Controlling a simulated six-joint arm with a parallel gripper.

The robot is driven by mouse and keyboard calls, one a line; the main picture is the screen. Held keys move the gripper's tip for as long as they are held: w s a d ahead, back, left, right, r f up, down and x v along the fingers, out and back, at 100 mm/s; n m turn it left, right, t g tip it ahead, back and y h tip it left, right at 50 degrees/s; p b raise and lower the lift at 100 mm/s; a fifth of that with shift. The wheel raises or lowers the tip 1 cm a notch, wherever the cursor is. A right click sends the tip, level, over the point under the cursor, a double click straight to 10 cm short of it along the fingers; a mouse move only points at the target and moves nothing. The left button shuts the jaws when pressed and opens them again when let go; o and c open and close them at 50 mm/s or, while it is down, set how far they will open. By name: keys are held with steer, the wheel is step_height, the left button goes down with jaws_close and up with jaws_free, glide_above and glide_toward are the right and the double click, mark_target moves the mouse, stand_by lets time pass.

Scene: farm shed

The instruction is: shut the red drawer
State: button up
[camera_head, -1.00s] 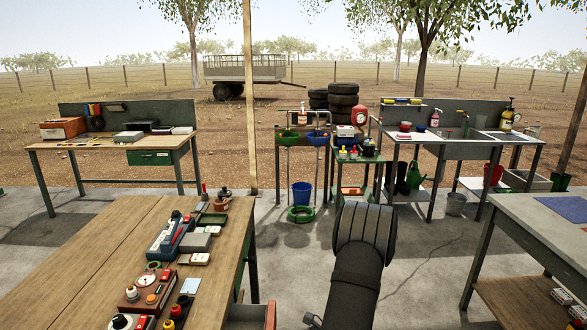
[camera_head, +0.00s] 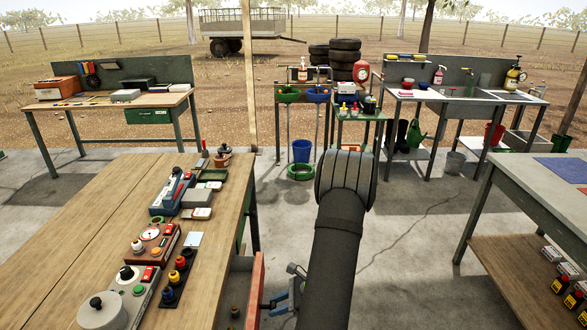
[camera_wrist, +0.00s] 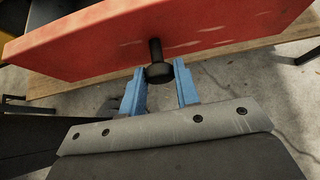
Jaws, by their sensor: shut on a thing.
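The red drawer (camera_head: 257,290) is under the right edge of the near wooden workbench. It stands open, its front out past the bench edge, with part of its inside showing. In the wrist view the red drawer front (camera_wrist: 215,38) fills the top and bears a dark round knob (camera_wrist: 158,72). My gripper (camera_wrist: 159,80) has its blue fingers on either side of the knob and is shut on it. In the head view my gripper (camera_head: 272,303) is at the outer face of the drawer front.
The wooden workbench (camera_head: 90,225) holds switch boxes and knobbed devices along its right side. A grey table (camera_head: 545,190) with bottles on its lower shelf stands at the right. Bare concrete floor (camera_head: 415,270) lies between them. More benches stand behind.

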mark_target(258, 297)
steer(key=shift+a, duration=5.35)
steer(key=o, duration=1.9)
steer(key=shift+d, duration=0.1)
steer(key=shift+v, duration=3.45)
steer(key=x, duration=0.7)
steer(key=shift+d, duration=0.45)
